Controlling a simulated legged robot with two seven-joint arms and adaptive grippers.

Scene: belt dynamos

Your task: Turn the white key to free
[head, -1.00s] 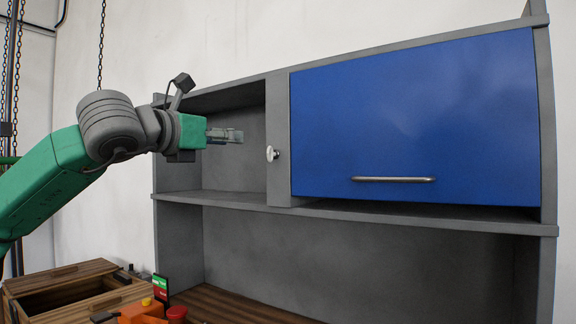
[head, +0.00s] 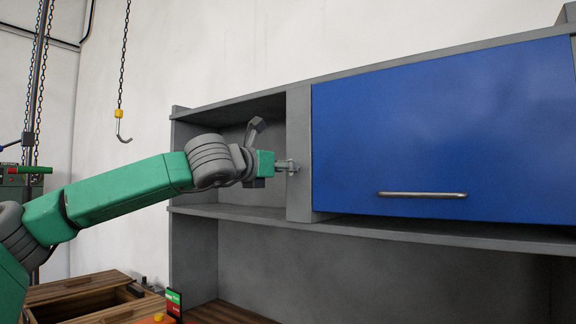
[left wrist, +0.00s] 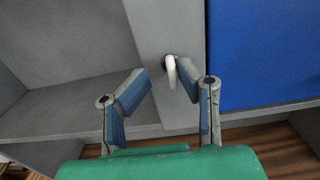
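The white key (left wrist: 171,73) sticks out of a dark round lock on the grey upright post (left wrist: 177,105) beside the blue door. My left gripper (head: 288,166) is at this post in the head view and mostly hides the key there. In the left wrist view my left gripper (left wrist: 164,77) has its fingers apart, with the key between their tips. The key is close to the right fingertip, and a gap shows on the left side. I cannot tell whether the right fingertip touches it. My right gripper is not in view.
The blue door (head: 440,125) with a metal handle (head: 422,194) is right of the post. An open grey compartment (head: 232,182) lies left of it, with a shelf (head: 370,228) below. A hook (head: 122,130) hangs on a chain at left. A wooden box (head: 75,283) stands low left.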

